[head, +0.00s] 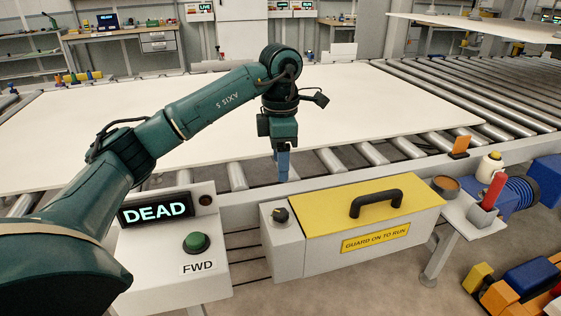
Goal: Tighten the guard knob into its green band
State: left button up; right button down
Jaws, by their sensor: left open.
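The guard knob (281,214) is a small dark dial with a pale mark, on the white left end of the guard box. Its green band is too small to make out. The guard (330,212) has a yellow top with a black handle (376,202) and a "GUARD ON TO RUN" label. My left gripper (283,178) points down with blue fingers, just above the knob in the picture and apart from it. It is open and holds nothing I can see; its finger gap is hard to see from here. My right gripper is out of view.
A control box (168,245) with a "DEAD" display and a green FWD button (196,242) stands left of the guard. A large pale sheet (200,130) lies on the roller conveyor (460,90) behind. A small side shelf (468,210) at right carries a bowl and a red-topped item.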

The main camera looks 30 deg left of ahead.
aim_at(281, 211)
pick_arm(q)
notch_tip(281, 211, down, 13)
jog(key=n+p, duration=0.4)
jog(key=p, duration=0.2)
jog(key=shift+f+n+p, duration=0.15)
jog(key=shift+n+p, duration=0.15)
jog(key=shift+p, duration=0.1)
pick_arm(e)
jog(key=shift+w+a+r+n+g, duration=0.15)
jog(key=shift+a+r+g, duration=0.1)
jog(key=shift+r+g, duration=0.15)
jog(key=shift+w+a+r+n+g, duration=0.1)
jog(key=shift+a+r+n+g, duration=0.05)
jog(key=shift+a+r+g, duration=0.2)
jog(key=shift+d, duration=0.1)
